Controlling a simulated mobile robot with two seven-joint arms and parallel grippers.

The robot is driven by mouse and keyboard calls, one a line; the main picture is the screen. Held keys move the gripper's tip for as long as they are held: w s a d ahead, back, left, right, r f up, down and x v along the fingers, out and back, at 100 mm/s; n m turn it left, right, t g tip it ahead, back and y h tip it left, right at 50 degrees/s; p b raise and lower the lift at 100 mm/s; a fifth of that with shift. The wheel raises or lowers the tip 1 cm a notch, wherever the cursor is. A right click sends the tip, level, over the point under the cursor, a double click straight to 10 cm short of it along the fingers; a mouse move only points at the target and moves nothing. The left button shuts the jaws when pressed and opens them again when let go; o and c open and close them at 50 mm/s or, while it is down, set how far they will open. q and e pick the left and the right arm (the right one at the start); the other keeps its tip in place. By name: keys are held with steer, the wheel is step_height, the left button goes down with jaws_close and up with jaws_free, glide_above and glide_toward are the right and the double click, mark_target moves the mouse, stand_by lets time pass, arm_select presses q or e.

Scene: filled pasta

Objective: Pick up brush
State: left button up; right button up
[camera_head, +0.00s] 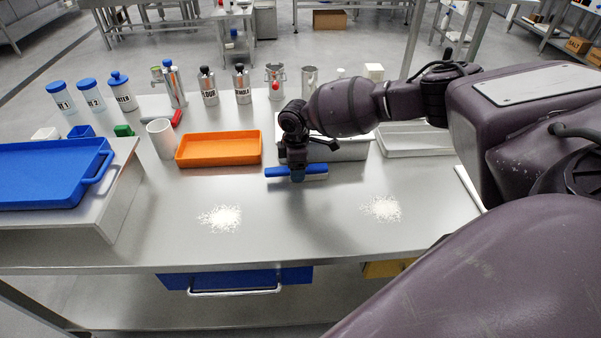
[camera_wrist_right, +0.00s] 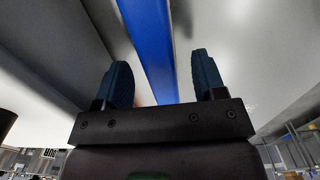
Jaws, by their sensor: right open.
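The brush appears as a blue bar (camera_head: 316,170) at the middle of the steel table, in front of a grey tray. My right gripper (camera_head: 297,174) is directly over its middle, and its wrist hides part of it. In the right wrist view, the blue bar (camera_wrist_right: 148,40) runs between the two open dark-blue fingertips of the right gripper (camera_wrist_right: 160,75). A gap shows on each side, so the fingers are around it but not closed on it. My left gripper is not in view.
An orange tray (camera_head: 219,150) and a white cup (camera_head: 161,138) are left of the brush. A blue tray (camera_head: 60,190) stands on a raised platform at far left. Two white powder piles (camera_head: 220,218) (camera_head: 382,208) lie in front. Bottles line the back; the table's front is otherwise clear.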

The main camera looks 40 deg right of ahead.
steer(key=shift+f, duration=0.35)
steer(key=shift+f, duration=0.25)
stand_by(0.3)
steer(key=shift+c, duration=0.3)
steer(key=c, duration=1)
